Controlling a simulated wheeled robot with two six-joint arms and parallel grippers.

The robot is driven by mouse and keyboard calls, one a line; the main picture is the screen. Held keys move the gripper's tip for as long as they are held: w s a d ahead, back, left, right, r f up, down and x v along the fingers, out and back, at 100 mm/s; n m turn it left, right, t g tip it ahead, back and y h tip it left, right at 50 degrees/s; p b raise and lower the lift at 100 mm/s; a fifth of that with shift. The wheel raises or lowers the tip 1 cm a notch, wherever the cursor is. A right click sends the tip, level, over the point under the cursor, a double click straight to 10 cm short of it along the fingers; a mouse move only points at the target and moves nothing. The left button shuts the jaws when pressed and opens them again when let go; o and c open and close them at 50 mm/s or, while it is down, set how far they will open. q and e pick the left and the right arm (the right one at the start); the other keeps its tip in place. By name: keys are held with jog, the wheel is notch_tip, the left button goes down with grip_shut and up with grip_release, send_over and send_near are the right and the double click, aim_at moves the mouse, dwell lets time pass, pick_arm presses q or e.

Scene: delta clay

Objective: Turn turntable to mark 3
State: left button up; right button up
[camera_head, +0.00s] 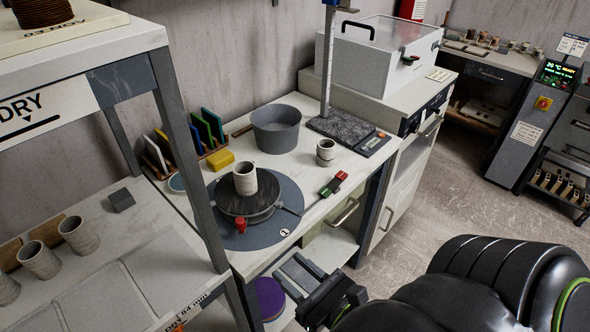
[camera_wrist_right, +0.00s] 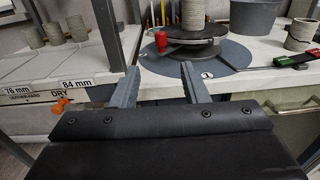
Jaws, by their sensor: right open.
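The turntable (camera_head: 236,206) is a dark round plate with a red knob (camera_head: 241,226) at its front edge. It stands on a grey round base mat (camera_head: 283,198) on the workbench. A pale cup (camera_head: 245,179) stands upright on the turntable. My right gripper (camera_head: 291,280) is open and empty in front of the bench edge, apart from the turntable. In the right wrist view, its fingers (camera_wrist_right: 160,85) point toward the turntable and red knob (camera_wrist_right: 161,41). My left gripper is not in view.
A grey bucket (camera_head: 276,130), a small cup (camera_head: 326,152) and a tool with red and green parts (camera_head: 333,184) are on the bench. A shelf post (camera_head: 187,150) rises left of the turntable. Several cups stand on the left rack.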

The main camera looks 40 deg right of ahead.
jog(key=shift+f, duration=0.2)
jog(key=c, duration=0.5)
jog(key=f+m+y+b, duration=0.1)
jog(key=f+m+y, duration=0.1)
jog(key=f+m+g+y+b, duration=0.1)
jog(key=f+m+y, duration=0.1)
jog(key=m, duration=0.1)
jog(key=shift+w+a+y, duration=0.1)
jog(key=shift+w+y, duration=0.1)
jog(key=shift+y, duration=0.2)
grip_shut()
jog(key=m+g+y+b, duration=0.55)
jog(key=m+y, duration=0.25)
jog(key=m, duration=1.4)
send_near(261, 236)
notch_tip(261, 236, up, 3)
jog(key=s+d, duration=0.2)
jog(key=shift+t, duration=0.25)
jog(key=x, duration=1)
jog(key=shift+w, duration=0.1)
jog(key=shift+x, duration=1.35)
